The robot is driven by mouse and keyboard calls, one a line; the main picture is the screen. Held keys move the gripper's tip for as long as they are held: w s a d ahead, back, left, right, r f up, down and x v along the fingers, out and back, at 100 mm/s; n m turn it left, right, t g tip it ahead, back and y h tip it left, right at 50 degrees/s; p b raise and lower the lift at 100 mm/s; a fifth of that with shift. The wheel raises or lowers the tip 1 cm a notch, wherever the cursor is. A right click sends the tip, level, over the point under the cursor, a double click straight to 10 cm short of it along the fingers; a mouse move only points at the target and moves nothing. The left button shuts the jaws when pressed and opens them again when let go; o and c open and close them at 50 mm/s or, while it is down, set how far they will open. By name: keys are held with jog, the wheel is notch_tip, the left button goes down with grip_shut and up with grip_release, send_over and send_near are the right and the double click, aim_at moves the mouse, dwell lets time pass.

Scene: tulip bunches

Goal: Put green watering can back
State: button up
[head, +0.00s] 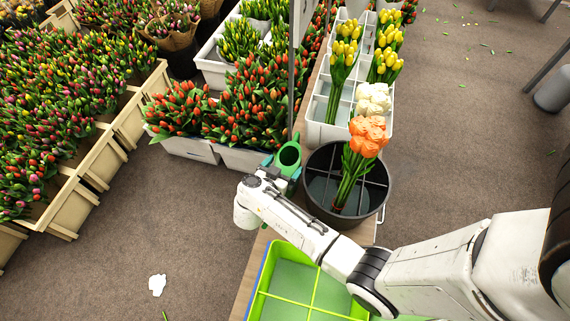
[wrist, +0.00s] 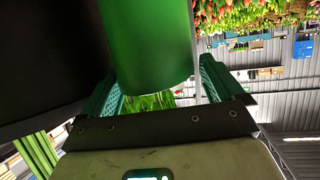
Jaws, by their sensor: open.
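The green watering can (head: 289,154) stands at the left edge of the bench, just left of the black divided bucket, in the head view. In the wrist view its smooth green side (wrist: 150,45) fills the space between my gripper's fingers. My gripper (head: 280,168) is at the can, with its green fingers one on each side. In the wrist view my gripper (wrist: 158,75) is open, and a gap shows between the right finger and the can. Contact at the left finger cannot be told. The can's base and handle are hidden or unclear.
A lime-green crate (head: 262,284) is in front. A white divided crate (head: 318,116) and a thin grey post (head: 293,70) are behind. Tulip crates stand left; floor (head: 150,225) is mostly clear.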

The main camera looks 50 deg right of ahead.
jog(key=p+v, duration=0.1)
jog(key=v, duration=1)
jog(key=w+r+n+t+y, duration=0.2)
jog(key=w+r+n+t, duration=0.2)
jog(key=w+r+t, duration=0.7)
jog(key=a+r+n+t+y, duration=0.4)
jog(key=a+n+t+y, duration=0.1)
jog(key=a+n+y, duration=0.8)
jog(key=s+d+f+n+g+y, duration=0.1)
jog(key=s+f+g+y, duration=0.1)
jog(key=s+f+g, duration=0.3)
jog(key=s+d+f+n+g+y, duration=0.1)
jog(key=s+f+g, duration=0.2)
jog(key=s+g, duration=0.35)
jog(key=s+d+m+g+h, duration=0.1)
jog(key=s+d, duration=0.3)
jog(key=s, duration=0.5)
jog(key=s+d+m+g+h, duration=0.2)
jog(key=s+d+g+h, duration=0.1)
jog(key=s, duration=0.5)
jog(key=shift+s+d+g+h, duration=0.4)
jog(key=shift+d+g, duration=0.45)
jog(key=shift+d, duration=0.35)
